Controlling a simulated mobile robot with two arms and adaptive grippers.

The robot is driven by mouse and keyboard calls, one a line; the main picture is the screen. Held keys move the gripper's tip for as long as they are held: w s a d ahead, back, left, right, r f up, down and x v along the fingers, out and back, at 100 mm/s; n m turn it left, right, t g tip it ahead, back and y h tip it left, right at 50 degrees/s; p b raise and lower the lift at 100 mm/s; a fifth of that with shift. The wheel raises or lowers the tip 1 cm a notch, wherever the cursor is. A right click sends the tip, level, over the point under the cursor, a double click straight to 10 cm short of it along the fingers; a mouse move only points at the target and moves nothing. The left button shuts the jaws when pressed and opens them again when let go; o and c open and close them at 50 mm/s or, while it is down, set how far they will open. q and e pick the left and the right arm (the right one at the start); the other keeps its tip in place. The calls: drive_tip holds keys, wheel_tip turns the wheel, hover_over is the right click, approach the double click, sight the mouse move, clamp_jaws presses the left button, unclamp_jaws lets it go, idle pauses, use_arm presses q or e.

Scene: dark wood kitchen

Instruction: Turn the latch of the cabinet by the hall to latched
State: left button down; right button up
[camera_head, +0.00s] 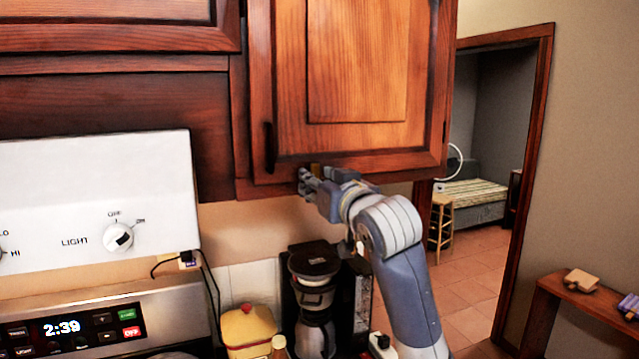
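The wooden cabinet by the hall (355,60) hangs at the upper middle, and its door looks closed. A dark vertical handle (269,147) is at the door's lower left. A small brass-coloured piece (315,168), seemingly the latch, shows at the door's bottom edge. It is mostly hidden behind my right gripper, so its turn position cannot be told. My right gripper (304,181) is up at the latch from below. Whether its fingers touch or grip the latch is unclear. My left gripper is not in view.
A coffee maker (313,290) and a yellow-red container (248,328) stand below the cabinet. A white range hood (90,195) is at left, above a stove panel (75,325). A doorway opens at right, beside a wooden shelf (590,305).

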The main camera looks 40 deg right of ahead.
drive_tip(key=shift+s, duration=0.1)
drive_tip(key=v, duration=0.7)
drive_tip(key=shift+s, duration=0.2)
